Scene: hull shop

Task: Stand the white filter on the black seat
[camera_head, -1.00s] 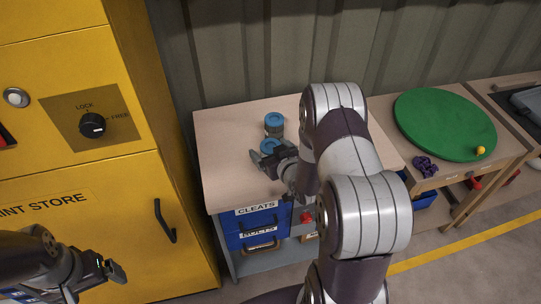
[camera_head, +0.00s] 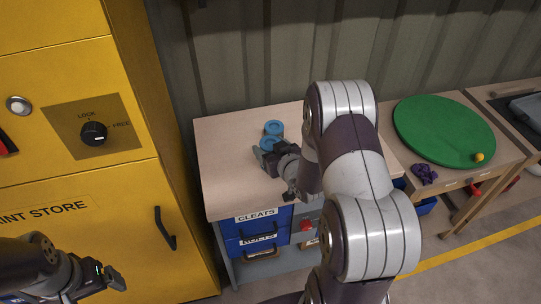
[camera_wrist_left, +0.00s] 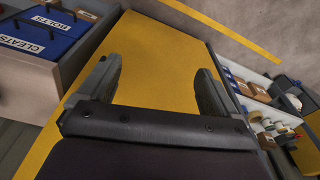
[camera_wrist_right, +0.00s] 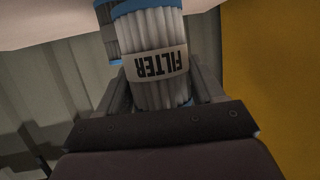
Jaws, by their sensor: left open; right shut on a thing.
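A white pleated filter with blue ends and a FILTER label (camera_wrist_right: 155,65) is between the fingers of my right gripper (camera_wrist_right: 165,95). In the head view its blue top (camera_head: 267,144) shows just behind the right gripper (camera_head: 267,158), above the wooden bench top. A second blue-ended cylinder (camera_head: 273,128) stands close behind it; it also shows partly hidden in the right wrist view (camera_wrist_right: 107,35). I cannot make out the black seat in any view. My left gripper (camera_head: 112,282) is open and empty near the yellow cabinet; its fingers are apart in the left wrist view (camera_wrist_left: 155,85).
The bench top (camera_head: 225,165) is clear left of the cylinders. Below it are blue CLEATS and BOLTS drawers (camera_head: 258,228). The yellow cabinet (camera_head: 90,190) stands left, the ribbed wall (camera_head: 235,55) behind. A green disc (camera_head: 440,130) lies on the right-hand table.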

